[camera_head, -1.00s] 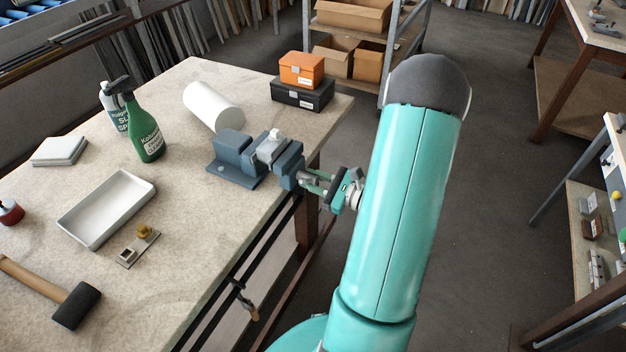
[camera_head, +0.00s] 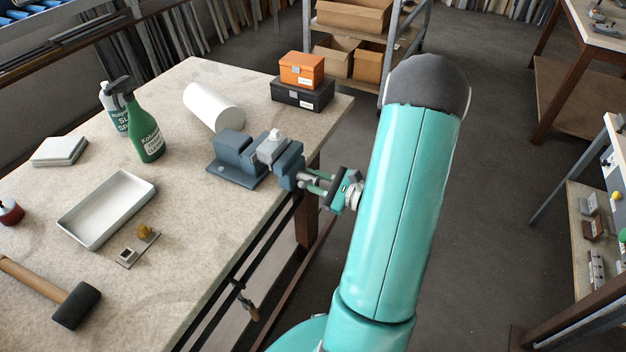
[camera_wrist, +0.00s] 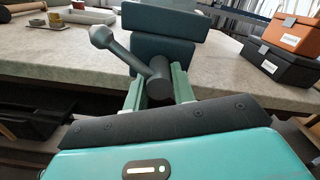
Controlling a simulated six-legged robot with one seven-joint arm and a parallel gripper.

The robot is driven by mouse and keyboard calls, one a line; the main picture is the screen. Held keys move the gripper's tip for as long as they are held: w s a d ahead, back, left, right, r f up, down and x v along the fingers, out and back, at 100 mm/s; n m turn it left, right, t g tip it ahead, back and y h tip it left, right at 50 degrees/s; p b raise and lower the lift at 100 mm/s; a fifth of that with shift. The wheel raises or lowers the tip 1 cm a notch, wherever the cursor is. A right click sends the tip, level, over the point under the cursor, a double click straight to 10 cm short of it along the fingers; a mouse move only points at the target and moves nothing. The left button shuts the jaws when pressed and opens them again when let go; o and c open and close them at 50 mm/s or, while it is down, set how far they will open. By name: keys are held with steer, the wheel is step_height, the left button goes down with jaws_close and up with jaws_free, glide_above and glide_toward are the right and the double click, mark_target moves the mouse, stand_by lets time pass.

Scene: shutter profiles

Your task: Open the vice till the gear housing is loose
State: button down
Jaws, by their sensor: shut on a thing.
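The blue-grey vice (camera_head: 234,172) is mounted near the right edge of the workbench. The pale grey gear housing (camera_head: 271,149) sits upright between its jaws, with no clear gap visible on either side. In the wrist view the vice (camera_wrist: 158,50) shows from its screw end, and the housing is hidden behind the front jaw. My gripper (camera_head: 314,184) is at the screw end. In the wrist view my gripper (camera_wrist: 159,88) has its two green fingers on either side of the round screw hub, shut on it. The handle bar (camera_wrist: 122,52) slants up-left from the hub to a ball end.
On the bench (camera_head: 190,225) are a white tray (camera_head: 85,233), a mallet (camera_head: 77,305), a green spray bottle (camera_head: 147,130), a white cylinder (camera_head: 213,105), and an orange box (camera_head: 301,70) on a black case (camera_head: 303,95). Open floor lies to the right of the bench.

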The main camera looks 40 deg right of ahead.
steer(key=n, duration=1.4)
steer(key=shift+r+n, duration=0.1)
steer(key=shift+n, duration=1.5)
steer(key=shift+w+a+n, duration=0.1)
steer(key=shift+n, duration=0.5)
stand_by(0.3)
steer(key=c, duration=1.2)
jaws_free()
steer(key=shift+w, duration=0.15)
steer(key=shift+o, duration=0.2)
steer(key=shift+s, duration=0.2)
steer(key=v, duration=1.4)
